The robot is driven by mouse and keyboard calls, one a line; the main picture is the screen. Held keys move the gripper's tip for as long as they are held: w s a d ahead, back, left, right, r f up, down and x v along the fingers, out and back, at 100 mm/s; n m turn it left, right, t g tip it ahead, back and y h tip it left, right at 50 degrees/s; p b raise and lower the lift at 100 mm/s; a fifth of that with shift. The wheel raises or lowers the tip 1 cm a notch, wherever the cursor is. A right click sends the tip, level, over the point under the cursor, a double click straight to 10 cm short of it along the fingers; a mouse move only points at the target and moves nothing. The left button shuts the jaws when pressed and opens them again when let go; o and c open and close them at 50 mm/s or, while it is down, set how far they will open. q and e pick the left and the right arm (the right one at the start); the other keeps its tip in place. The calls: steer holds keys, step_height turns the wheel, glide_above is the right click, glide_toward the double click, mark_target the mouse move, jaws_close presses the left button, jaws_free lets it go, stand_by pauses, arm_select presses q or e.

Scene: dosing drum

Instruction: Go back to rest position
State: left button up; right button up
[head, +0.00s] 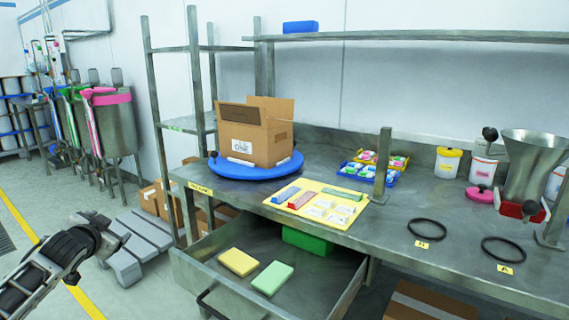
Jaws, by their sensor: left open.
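My left gripper (108,234) shows at the lower left, at the end of my dark arm. It is open, with nothing seen between its fingers. It is over the floor, left of the workbench (345,190) and apart from it. The open drawer (340,284) under the bench is to its right. My right gripper is not in view.
A yellow block (238,262) and a green block (272,278) lie in the drawer. On the bench are a cardboard box (258,138) on a blue turntable (290,168), a yellow board (350,216) and a metal hopper (530,160). A shelf post (165,150) stands left.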

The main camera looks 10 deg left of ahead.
arm_select(q)
steer(key=s+d+f+m+h, duration=0.1)
steer(key=s+d+f+h, duration=0.15)
steer(key=d+f, duration=0.4)
steer(key=s+d+f+m+h, duration=0.15)
steer(key=s+d+f, duration=0.25)
steer(key=d, duration=0.6)
steer(key=s+d+f+m+h, duration=0.1)
steer(key=s+d+f+h, duration=0.2)
steer(key=d+f, duration=0.45)
steer(key=s+d+r+n+g+h+p, duration=0.1)
steer(key=s+d+r+n+p, duration=0.1)
steer(key=s+d, duration=0.5)
steer(key=s+d+r+n+g+h+p, duration=0.1)
steer(key=s+d+r+p, duration=0.1)
steer(key=s+d, duration=0.6)
steer(key=shift+s+d+r+n+h+p, duration=0.3)
steer(key=shift+d+p, duration=0.6)
steer(key=shift+d, duration=1)
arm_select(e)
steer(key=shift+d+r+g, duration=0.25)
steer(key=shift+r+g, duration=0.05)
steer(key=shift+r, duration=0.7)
arm_select(q)
steer(key=shift+w+f, duration=0.1)
steer(key=shift+f, duration=0.05)
